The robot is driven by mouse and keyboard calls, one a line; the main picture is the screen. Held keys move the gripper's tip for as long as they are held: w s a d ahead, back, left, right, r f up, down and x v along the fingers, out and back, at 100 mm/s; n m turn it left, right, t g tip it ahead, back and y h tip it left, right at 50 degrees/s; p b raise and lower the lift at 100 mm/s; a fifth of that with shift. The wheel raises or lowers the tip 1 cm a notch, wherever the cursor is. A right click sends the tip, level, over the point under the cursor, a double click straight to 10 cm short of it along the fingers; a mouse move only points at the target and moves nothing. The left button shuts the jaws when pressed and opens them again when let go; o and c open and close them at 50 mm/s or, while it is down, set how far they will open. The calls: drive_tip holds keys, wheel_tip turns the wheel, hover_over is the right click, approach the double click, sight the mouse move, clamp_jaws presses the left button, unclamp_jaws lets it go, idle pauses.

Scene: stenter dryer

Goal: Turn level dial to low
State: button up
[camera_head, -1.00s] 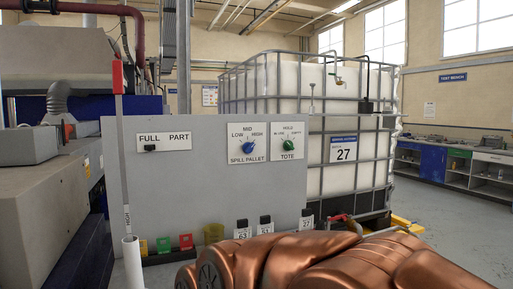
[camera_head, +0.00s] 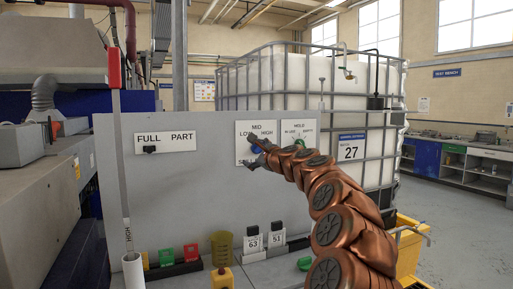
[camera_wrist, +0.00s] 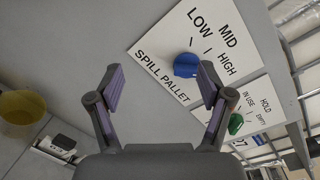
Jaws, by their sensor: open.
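The level dial is a blue knob (camera_wrist: 186,65) on a white plate (camera_wrist: 160,52) marked LOW, MID, HIGH and SPILL PALLET. In the head view the blue knob (camera_head: 256,149) is partly hidden by my gripper (camera_head: 253,153). I cannot tell which mark its pointer faces. In the wrist view my gripper (camera_wrist: 160,78) is open and empty. Its two fingers are spread in front of the panel, and the knob lies ahead of them, nearer the right finger. It appears apart from both fingers.
A black FULL/PART switch (camera_head: 150,150) is at the panel's left. Numbered tags (camera_head: 252,241) and a yellow cup (camera_head: 221,246) stand below. A caged tank (camera_head: 350,120) is behind.

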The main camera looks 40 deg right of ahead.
drive_tip(key=m+h, duration=0.2)
approach(259, 148)
drive_tip(key=x, duration=0.2)
drive_tip(key=p+x, duration=0.2)
drive_tip(key=x, duration=0.5)
drive_tip(key=shift+w+d+r, duration=0.25)
drive_tip(key=shift+w+d, duration=0.05)
drive_tip(key=shift+c, duration=0.4)
drive_tip(key=c, duration=1.1)
drive_tip(key=shift+o, duration=0.2)
